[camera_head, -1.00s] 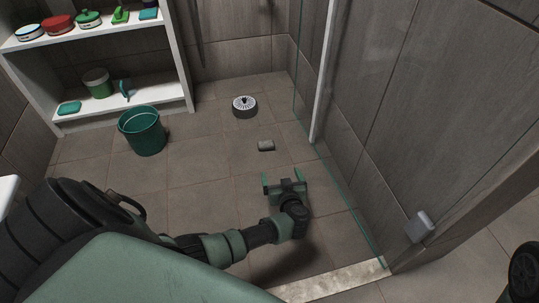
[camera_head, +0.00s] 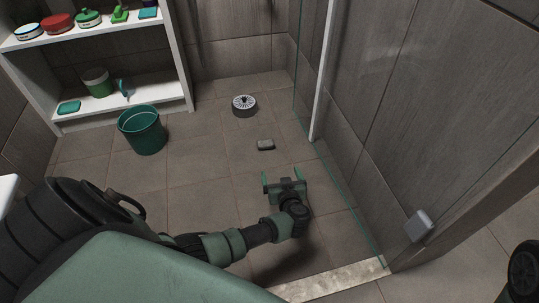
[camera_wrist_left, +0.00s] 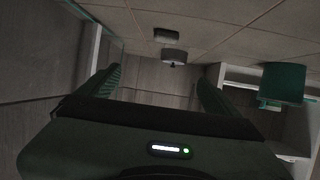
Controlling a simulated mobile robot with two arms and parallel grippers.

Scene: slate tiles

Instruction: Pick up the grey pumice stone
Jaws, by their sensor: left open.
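The grey pumice stone (camera_head: 265,145) lies on the slate floor tiles, a small block near the glass panel. My left gripper (camera_head: 282,174) is open and empty, low over the floor, with its two green fingers pointing toward the stone. The stone is a short way beyond the fingertips and apart from them. In the left wrist view the scene appears upside down; the stone (camera_wrist_left: 166,35) shows as a small dark block beyond the open fingers (camera_wrist_left: 160,85).
A round slotted drain-like object (camera_head: 244,106) stands behind the stone. A green bucket (camera_head: 142,131) stands at left before a white shelf unit (camera_head: 120,99) with containers and brushes. A glass panel (camera_head: 345,190) edges the right side. The tiles around the stone are clear.

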